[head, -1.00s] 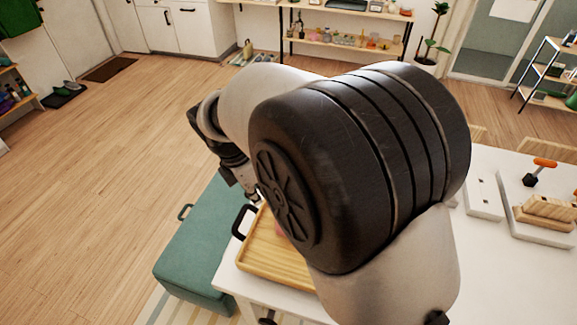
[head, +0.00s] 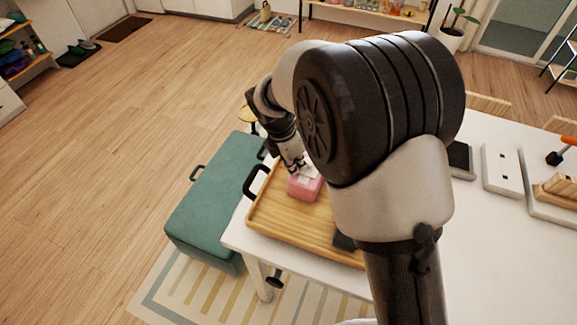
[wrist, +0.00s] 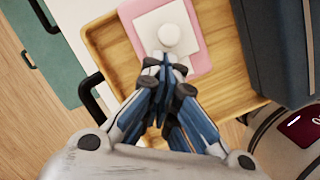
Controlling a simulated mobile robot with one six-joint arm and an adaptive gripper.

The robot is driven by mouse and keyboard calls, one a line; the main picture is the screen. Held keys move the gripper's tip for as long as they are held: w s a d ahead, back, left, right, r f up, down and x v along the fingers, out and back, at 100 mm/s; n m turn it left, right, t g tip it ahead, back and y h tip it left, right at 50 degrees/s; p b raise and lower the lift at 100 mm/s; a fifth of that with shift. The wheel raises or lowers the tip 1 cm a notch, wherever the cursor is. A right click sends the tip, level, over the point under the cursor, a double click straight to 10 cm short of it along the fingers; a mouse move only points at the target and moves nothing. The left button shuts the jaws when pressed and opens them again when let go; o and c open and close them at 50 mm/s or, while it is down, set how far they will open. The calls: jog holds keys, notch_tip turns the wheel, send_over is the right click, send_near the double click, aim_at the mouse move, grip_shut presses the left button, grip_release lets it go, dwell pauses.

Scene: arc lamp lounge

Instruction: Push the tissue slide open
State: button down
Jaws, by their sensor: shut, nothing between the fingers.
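The tissue slide is a pink box (head: 305,190) with a white top, standing on a wooden tray (head: 262,235). In the wrist view the pink box (wrist: 207,50) carries a white sliding panel (wrist: 150,32) with a round white knob (wrist: 179,38). My gripper (wrist: 163,62) is shut and empty, its fingertips just beside the knob on the near side. I cannot tell whether they touch it. In the head view my gripper (head: 299,171) is low over the box and hides part of its top.
The tray has black handles (head: 256,180) and sits on a white table (head: 480,245). A teal bench (head: 215,195) stands left of the table.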

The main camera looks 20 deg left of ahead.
jog(key=shift+w, duration=0.1)
jog(key=shift+w+d+r+p, duration=0.1)
jog(key=shift+w+r+p, duration=0.1)
jog(key=shift+w+p, duration=0.7)
jog(key=shift+w+f, duration=0.15)
jog(key=shift+w, duration=0.3)
jog(key=shift+s, duration=0.1)
